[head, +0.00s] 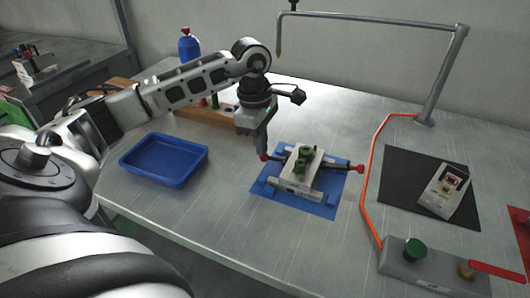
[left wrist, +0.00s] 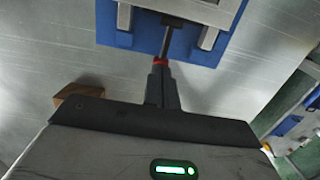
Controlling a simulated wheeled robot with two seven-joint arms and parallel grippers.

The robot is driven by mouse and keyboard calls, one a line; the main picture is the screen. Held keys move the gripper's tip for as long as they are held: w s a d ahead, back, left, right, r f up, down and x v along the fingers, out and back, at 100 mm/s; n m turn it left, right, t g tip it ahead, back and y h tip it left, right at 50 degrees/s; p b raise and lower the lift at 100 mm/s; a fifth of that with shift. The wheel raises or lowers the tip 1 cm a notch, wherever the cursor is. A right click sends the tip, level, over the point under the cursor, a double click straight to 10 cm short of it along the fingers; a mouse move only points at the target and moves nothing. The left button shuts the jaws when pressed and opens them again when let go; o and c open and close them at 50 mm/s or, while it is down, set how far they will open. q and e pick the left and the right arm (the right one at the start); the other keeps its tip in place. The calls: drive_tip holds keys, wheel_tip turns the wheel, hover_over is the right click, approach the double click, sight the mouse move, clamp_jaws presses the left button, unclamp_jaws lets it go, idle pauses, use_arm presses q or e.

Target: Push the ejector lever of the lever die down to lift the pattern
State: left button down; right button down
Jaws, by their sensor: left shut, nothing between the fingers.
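The lever die (head: 297,178) is a pale metal block with green knobs (head: 302,155) on top, resting on a blue mat (head: 322,206). A dark lever with a red tip (head: 264,157) sticks out from its left side, and another red-tipped rod (head: 359,168) from its right. My left gripper (head: 262,150) points down at the left red tip, its fingers shut and empty. In the left wrist view the closed fingertips (left wrist: 161,70) sit at the lever's red tip (left wrist: 160,61). I cannot tell whether they touch it. My right gripper is not in view.
A blue tray (head: 165,160) lies to the left, with a wooden rack (head: 205,117) behind it. An orange hose (head: 366,190) runs right of the mat, near a black mat (head: 400,190) with a pale block (head: 445,190). A control box (head: 435,268) stands at front right.

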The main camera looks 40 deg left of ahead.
use_arm(q)
drive_tip(key=shift+s+a+r, duration=0.25)
drive_tip(key=shift+a, duration=0.5)
drive_tip(key=shift+s+a+r, duration=0.2)
drive_tip(key=shift+a+r, duration=0.05)
drive_tip(key=shift+a, duration=0.45)
wheel_tip(320, 180, up, 16)
drive_tip(key=a+p, duration=0.1)
drive_tip(key=shift+s+a+p, duration=0.2)
drive_tip(key=shift+a+p, duration=0.05)
drive_tip(key=shift+p, duration=0.15)
